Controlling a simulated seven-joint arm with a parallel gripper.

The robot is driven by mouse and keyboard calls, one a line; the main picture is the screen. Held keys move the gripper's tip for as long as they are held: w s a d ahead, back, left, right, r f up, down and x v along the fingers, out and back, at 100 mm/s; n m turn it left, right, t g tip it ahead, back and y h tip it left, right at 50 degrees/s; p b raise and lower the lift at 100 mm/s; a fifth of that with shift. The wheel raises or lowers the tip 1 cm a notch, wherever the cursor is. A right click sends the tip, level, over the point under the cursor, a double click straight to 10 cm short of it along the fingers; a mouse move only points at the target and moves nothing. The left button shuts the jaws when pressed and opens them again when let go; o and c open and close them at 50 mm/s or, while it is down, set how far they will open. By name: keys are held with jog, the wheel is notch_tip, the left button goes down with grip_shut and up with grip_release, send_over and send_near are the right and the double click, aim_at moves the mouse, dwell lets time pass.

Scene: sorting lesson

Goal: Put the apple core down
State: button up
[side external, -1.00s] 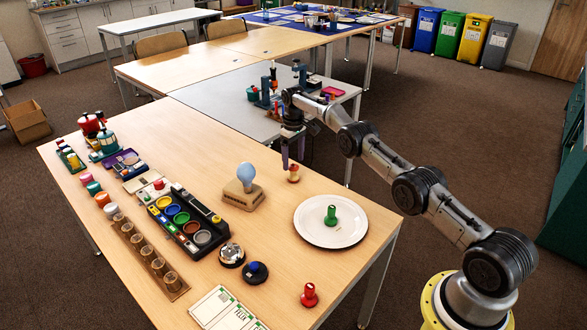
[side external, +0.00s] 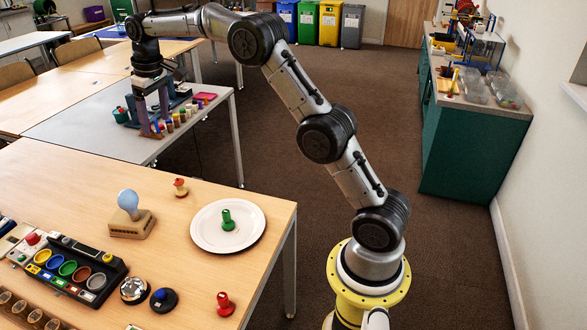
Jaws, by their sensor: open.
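The apple core (side external: 180,187), red at the top and pale below, stands on the wooden table (side external: 75,180) near its far edge. It is between the light bulb on its tan base (side external: 130,215) and the white plate (side external: 228,243). Nothing is touching it. My gripper (side external: 154,129) is beyond the apple core, over the grey table (side external: 100,125), pointing down. Its purple fingers are apart, and I see nothing held between them. The exact height of the fingertips above the grey table is hard to tell.
A green peg (side external: 228,220) stands on the plate, and a red peg (side external: 223,305) stands nearer. Small coloured jars (side external: 177,120) stand close beside my gripper.

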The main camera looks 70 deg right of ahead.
jog(key=s+a+r+t, duration=0.1)
jog(key=s+a+r, duration=0.35)
jog(key=s, duration=0.55)
jog(key=s+a+r+t, duration=0.1)
jog(key=s+a+r, duration=0.35)
jog(key=s, duration=0.55)
jog(key=s+a+f, duration=0.1)
jog(key=s+f, duration=0.3)
jog(key=s, duration=0.6)
jog(key=s+a+f+t, duration=0.1)
jog(key=s+f, duration=0.2)
jog(key=s, duration=0.7)
jog(key=shift+a+f+t, duration=0.3)
jog(key=shift+f, duration=0.1)
